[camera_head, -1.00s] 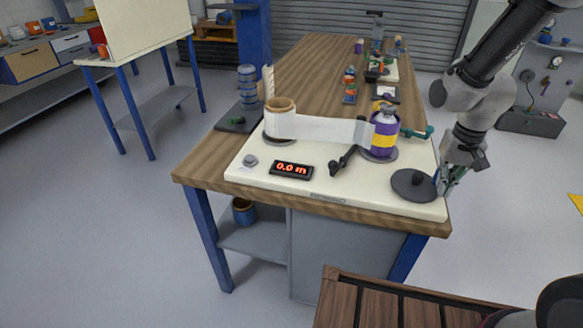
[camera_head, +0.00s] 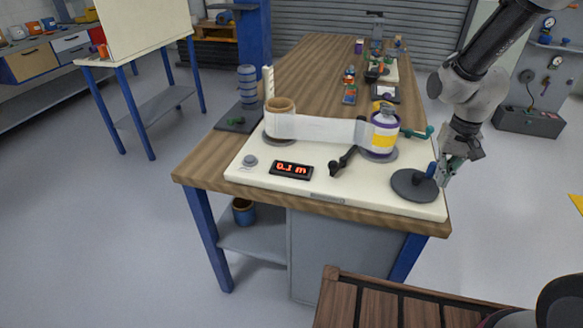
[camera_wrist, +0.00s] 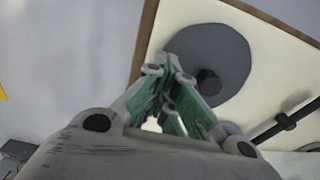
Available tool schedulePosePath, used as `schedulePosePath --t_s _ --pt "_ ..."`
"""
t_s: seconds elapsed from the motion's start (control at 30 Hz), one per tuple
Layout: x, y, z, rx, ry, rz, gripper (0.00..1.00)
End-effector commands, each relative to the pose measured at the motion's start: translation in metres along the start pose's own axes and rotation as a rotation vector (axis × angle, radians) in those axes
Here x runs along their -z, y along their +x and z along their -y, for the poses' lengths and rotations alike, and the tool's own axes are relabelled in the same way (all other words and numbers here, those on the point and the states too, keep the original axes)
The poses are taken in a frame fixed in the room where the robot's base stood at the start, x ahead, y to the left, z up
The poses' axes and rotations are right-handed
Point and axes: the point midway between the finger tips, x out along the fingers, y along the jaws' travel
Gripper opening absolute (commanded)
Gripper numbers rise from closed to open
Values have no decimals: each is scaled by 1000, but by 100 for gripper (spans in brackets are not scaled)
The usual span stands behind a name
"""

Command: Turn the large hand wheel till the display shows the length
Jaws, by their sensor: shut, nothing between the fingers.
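The large hand wheel (camera_head: 408,193) is a dark grey disc at the right front corner of the cream board. Its blue upright peg (camera_head: 431,170) stands near the rim's back right. My gripper (camera_head: 443,178) is low at the wheel's right edge, close beside the peg; touching cannot be made out. In the wrist view the green fingers (camera_wrist: 166,80) are shut and empty, overlapping the wheel (camera_wrist: 215,50). The wheel's black hub (camera_wrist: 208,82) shows; the peg is not visible there. The display (camera_head: 291,170) shows 0.1 m in red.
A black lever (camera_head: 344,160) and green handle (camera_head: 418,132) stand nearby. A grey knob (camera_head: 250,161) is left of the display.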

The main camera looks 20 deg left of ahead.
Motion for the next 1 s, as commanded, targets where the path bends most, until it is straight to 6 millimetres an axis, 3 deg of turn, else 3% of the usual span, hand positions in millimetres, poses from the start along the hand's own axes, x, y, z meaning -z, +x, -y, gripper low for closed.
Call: schedulePosePath --t_s 0.27,0.67,1.0 --pt "25 0 8 2 -1 -4 0" --pt "28 0 10 1 -1 -4 0" --pt "43 0 24 1 -2 -3 0"
